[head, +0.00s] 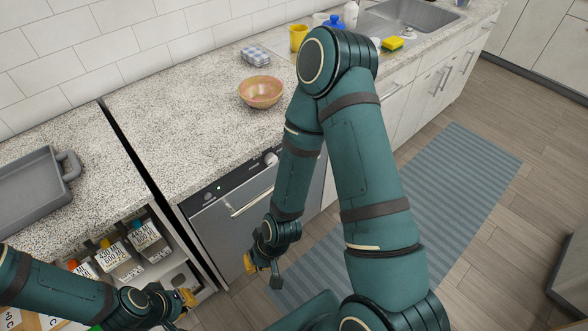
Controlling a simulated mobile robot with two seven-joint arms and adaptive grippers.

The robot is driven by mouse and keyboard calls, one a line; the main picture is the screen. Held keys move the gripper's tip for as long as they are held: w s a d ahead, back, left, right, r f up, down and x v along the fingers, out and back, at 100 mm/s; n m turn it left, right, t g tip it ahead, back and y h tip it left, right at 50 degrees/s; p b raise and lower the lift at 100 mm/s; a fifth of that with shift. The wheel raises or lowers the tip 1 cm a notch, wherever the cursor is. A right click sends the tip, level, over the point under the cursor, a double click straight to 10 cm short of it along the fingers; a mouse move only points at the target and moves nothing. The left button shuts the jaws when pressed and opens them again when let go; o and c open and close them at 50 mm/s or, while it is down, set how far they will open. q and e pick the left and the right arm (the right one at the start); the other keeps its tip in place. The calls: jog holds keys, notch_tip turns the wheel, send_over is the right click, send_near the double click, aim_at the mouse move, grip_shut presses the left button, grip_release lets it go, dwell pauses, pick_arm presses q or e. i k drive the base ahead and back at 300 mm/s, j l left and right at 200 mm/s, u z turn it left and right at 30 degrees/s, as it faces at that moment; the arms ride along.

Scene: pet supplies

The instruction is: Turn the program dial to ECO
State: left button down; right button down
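The dishwasher (228,228) has a steel front and a dark control strip (225,188) under the counter edge. A round light knob (271,158), which looks like the program dial, sits at the strip's right end, partly beside my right arm. Its markings are too small to read. My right gripper (262,274) hangs low in front of the dishwasher door, well below the dial, and its fingers look apart and empty. My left gripper (181,311) is at the lower left, by the open drawer, and its fingers look apart and empty.
A bar handle (252,200) crosses the dishwasher door. An open drawer (190,265) with several labelled packs (148,240) juts out at left. A bowl (261,92), a checked cloth (256,56) and a grey tray (30,190) are on the counter. A striped mat (455,180) covers the floor.

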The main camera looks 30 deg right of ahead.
aim_at(270, 159)
jog(key=z, duration=0.85)
